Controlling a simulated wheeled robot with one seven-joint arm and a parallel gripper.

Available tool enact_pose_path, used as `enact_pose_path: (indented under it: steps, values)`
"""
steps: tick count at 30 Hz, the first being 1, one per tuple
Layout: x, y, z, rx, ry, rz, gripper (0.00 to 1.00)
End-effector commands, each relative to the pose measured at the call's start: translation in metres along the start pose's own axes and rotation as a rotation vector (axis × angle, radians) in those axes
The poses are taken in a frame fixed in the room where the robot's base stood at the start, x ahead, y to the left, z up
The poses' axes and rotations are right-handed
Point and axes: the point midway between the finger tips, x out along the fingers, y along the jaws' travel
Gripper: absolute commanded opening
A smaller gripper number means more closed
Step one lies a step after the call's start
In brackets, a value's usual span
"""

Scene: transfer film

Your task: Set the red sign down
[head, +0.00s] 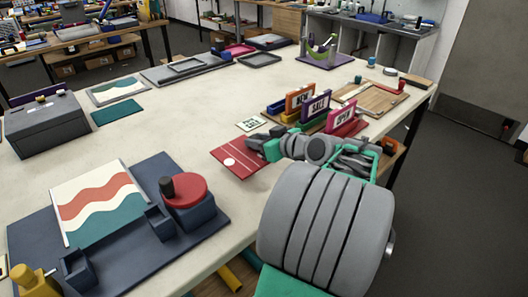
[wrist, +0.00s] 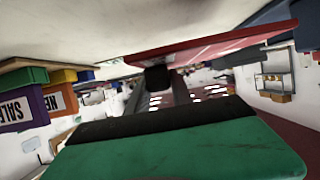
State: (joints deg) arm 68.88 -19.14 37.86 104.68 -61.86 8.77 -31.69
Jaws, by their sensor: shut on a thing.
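The red sign (head: 236,160), a flat red panel with a white dot and line, is over the pale tabletop near its front edge in the head view. My gripper (head: 260,146) is shut on its right edge. The sign lies nearly flat and slightly tilted; I cannot tell whether it touches the table. In the wrist view the red sign (wrist: 215,45) spans the upper middle, meeting a dark fingertip of my gripper (wrist: 158,78). The far finger is mostly hidden.
Orange (head: 299,98), purple (head: 315,106) and pink (head: 343,117) signs stand in holders just behind my gripper. A small white card (head: 251,123) lies behind the red sign. A navy printing station (head: 130,262) is at front left. The table's middle (head: 190,115) is clear.

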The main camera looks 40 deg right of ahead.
Motion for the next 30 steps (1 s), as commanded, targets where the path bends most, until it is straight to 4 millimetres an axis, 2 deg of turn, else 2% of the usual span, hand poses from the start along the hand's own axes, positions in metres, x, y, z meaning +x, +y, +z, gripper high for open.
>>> enact_pose_path:
  steps: [6,11,22,23,30]
  values:
    - [0.005,0.022,0.026,0.004,0.000,0.002,0.00]
    - [0.015,0.021,0.050,0.002,0.000,0.002,0.00]
    - [0.017,0.021,0.056,-0.001,0.000,0.004,0.00]
    - [0.017,0.021,0.056,0.000,0.000,0.004,0.29]
    - [0.017,0.021,0.055,0.000,0.000,0.004,0.48]
